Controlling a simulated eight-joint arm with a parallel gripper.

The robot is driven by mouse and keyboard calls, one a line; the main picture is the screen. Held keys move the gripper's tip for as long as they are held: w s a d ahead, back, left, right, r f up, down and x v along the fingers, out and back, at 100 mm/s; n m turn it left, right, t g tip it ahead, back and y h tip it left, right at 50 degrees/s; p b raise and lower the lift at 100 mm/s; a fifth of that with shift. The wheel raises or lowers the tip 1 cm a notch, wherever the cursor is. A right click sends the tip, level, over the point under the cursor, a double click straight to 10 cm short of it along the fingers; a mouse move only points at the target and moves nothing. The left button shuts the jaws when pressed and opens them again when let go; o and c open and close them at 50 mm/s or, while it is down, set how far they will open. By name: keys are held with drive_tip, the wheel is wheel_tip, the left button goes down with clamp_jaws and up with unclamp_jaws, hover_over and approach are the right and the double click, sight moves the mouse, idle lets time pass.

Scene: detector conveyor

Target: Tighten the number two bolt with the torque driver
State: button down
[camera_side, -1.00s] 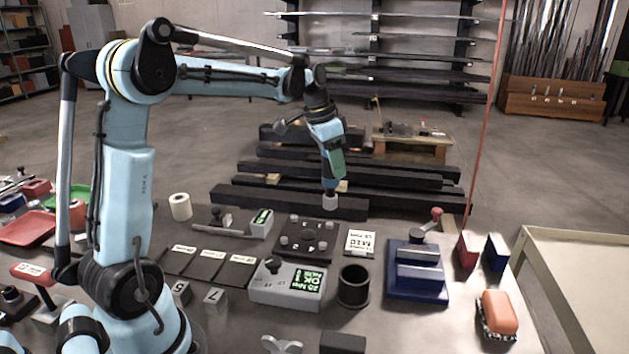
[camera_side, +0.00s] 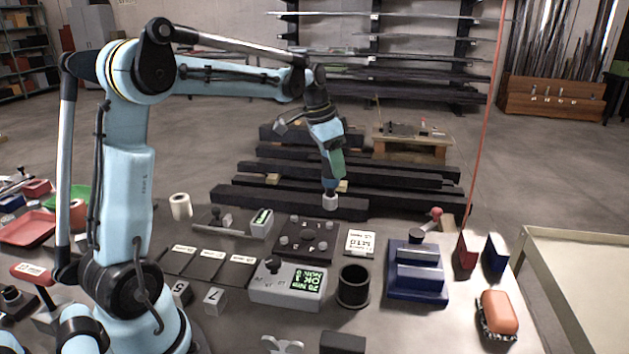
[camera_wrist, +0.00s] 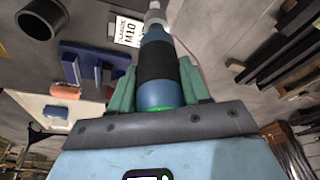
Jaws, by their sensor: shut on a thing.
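My gripper (camera_side: 332,150) is shut on the torque driver, whose lower end with a pale socket (camera_side: 330,201) points down in the side view. In the wrist view the driver (camera_wrist: 158,72) is a blue and black cylinder between green finger pads. The dark bolt plate (camera_side: 306,238) lies on the bench with several bolts near its corners. The driver's tip hangs above the far right part of the plate, and appears apart from it. Which bolt is number two cannot be read. A grey controller box (camera_side: 288,290) shows green text that seems to include "OK".
A white M10 card (camera_side: 360,242) lies right of the plate. A black cup (camera_side: 354,286) and a blue stepped fixture (camera_side: 417,272) stand nearer and to the right. Dark label mats (camera_side: 208,262) lie left. Dark beams (camera_side: 290,200) lie behind the bench.

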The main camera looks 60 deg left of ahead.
drive_tip(key=s+f, duration=0.2)
drive_tip(key=s, duration=1)
drive_tip(key=shift+s+f, duration=0.3)
drive_tip(key=shift+s, duration=0.05)
